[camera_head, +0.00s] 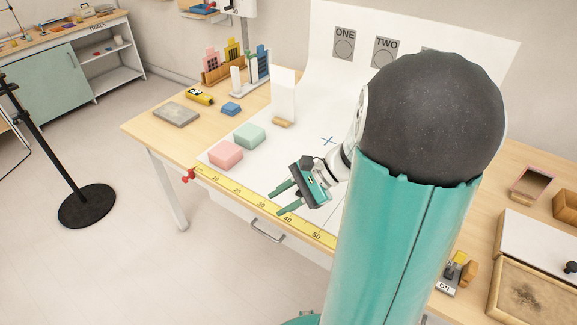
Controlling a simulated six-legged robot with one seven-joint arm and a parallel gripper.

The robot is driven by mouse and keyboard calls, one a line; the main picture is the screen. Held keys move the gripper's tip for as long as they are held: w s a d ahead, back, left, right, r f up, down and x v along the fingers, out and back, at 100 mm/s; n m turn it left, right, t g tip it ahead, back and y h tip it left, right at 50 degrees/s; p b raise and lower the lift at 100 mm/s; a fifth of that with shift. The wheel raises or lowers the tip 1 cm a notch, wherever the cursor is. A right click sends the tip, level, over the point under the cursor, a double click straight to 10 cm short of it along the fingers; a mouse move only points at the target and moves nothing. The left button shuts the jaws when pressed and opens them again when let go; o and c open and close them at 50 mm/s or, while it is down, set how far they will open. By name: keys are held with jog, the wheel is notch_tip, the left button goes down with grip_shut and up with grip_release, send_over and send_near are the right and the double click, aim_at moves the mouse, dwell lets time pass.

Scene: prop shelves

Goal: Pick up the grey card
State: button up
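A flat grey rectangular piece (176,114) lies on the wooden table at the left, near its front left corner. Grey cards marked ONE (344,42) and TWO (386,50) are on the upright white backdrop; a third grey one is mostly hidden behind my arm. I cannot tell for certain which is the grey card. My gripper (275,204) is over the front of the white sheet, near the yellow ruler. Its two green fingers are apart with nothing visible between them. The flat grey piece is well to its left and farther back.
Pink (225,154) and green (249,136) blocks stand left of my gripper. The yellow ruler (262,206) runs along the front edge. A black stand (87,205) is on the floor.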

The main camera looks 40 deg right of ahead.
jog(key=s+d+f+m+t+h, duration=0.2)
jog(key=d+f+m+t, duration=0.2)
jog(key=d+m+t, duration=0.45)
jog(key=s+d+f+m+t+h, duration=0.2)
jog(key=d+f+m+t, duration=0.3)
jog(key=d, duration=0.7)
jog(key=shift+m+g, duration=0.55)
jog(key=shift+g, duration=0.1)
jog(key=shift+d+r+x, duration=0.15)
jog(key=shift+r+x, duration=0.1)
jog(key=shift+x, duration=2.1)
jog(key=shift+d+r+x, duration=0.1)
jog(key=shift+r+x, duration=0.15)
jog(key=shift+x, duration=2.15)
jog(key=shift+d+r+x, duration=0.15)
jog(key=shift+r+x, duration=0.05)
jog(key=shift+x, duration=2.15)
jog(key=shift+w, duration=0.15)
grip_shut()
